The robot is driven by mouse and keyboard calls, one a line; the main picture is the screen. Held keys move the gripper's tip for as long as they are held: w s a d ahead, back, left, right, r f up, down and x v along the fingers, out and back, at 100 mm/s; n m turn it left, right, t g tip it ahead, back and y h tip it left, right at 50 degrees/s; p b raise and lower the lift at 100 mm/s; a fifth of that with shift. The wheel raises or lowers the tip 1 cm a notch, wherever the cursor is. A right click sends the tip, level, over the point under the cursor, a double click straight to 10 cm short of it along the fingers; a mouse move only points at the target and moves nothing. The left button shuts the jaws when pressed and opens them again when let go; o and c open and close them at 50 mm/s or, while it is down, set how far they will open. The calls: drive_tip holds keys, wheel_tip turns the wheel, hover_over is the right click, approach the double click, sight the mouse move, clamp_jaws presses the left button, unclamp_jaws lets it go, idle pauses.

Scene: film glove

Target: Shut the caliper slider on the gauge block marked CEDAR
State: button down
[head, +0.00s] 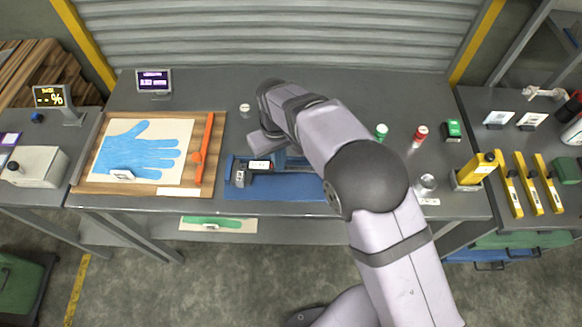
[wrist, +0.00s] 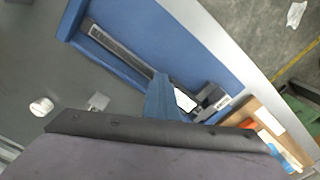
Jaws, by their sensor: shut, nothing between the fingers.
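The caliper lies in a blue tray (head: 302,188); its dark beam (wrist: 118,48) with a scale shows in the wrist view. Near the beam's end, a white-labelled piece (head: 259,165) sits beside a dark grey jaw-like block (head: 240,178). Both also show in the wrist view, the label (wrist: 185,100) close to the grey block (wrist: 213,99). The lettering is too small to read, so I cannot tell which piece is marked CEDAR. My gripper (head: 268,142) is shut and empty, above the tray's back edge near the labelled piece. My arm hides the tray's right part.
A wooden board (head: 82,180) with a blue glove picture and orange bar lies left. A small white round item (head: 245,109) stands behind the tray. Green (head: 381,131) and red (head: 420,134) capped bottles and a glass (head: 426,183) stand right. The back middle is clear.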

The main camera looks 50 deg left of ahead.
drive_tip(key=shift+w+d, duration=0.25)
drive_tip(key=shift+d, duration=0.05)
drive_tip(key=shift+r, duration=0.2)
wheel_tip(320, 180, up, 8)
drive_tip(key=p, duration=0.6)
drive_tip(key=shift+f, duration=0.15)
idle(0.7)
